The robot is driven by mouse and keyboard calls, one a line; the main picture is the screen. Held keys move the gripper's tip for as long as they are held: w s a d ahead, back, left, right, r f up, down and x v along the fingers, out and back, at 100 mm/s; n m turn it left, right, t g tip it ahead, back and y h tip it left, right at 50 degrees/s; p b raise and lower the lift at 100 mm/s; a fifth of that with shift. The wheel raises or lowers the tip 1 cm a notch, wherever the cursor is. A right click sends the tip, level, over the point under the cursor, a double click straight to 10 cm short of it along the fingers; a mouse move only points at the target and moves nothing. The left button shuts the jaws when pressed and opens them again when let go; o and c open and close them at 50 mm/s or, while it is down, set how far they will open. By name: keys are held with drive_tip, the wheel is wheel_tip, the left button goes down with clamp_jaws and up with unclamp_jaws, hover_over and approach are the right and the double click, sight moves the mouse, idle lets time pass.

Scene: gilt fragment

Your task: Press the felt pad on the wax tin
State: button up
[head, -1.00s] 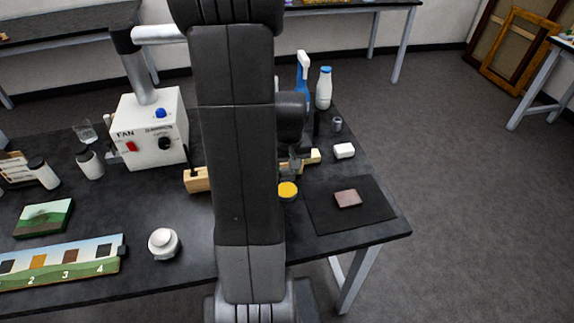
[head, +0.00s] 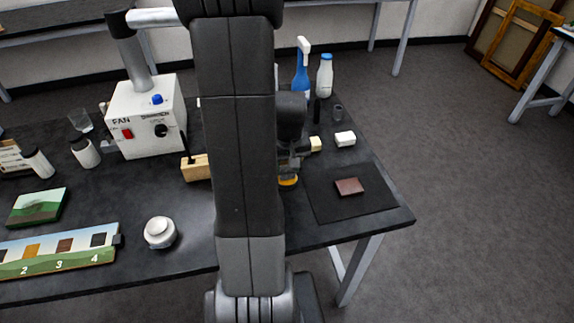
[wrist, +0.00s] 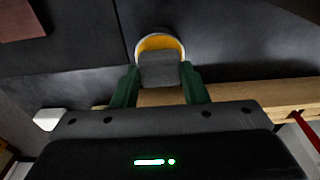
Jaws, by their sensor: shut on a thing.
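The wax tin (head: 288,182), round with yellow wax, stands on the dark table, left of the dark mat. My gripper (wrist: 158,72) has green fingers shut on the sides of a grey felt pad (wrist: 158,75). In the wrist view the pad covers the near part of the tin (wrist: 158,42), whose far yellow rim shows past it. In the head view my gripper (head: 289,164) is low over the tin and hides much of its top. I cannot tell whether the pad touches the wax.
A wooden bar (head: 195,168) lies behind my arm; its pale end (head: 315,144) shows on the right. A brown block (head: 349,186) lies on the dark mat (head: 335,208). A white block (head: 345,139) and bottles (head: 324,75) stand further back. A white round pot (head: 160,232) stands left.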

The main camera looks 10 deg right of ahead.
sight(287, 169)
drive_tip(key=shift+f+b, duration=0.55)
drive_tip(key=shift+f, duration=0.05)
idle(1.6)
drive_tip(key=shift+r, duration=0.1)
drive_tip(key=shift+r+p, duration=2.6)
drive_tip(key=shift+r, duration=0.9)
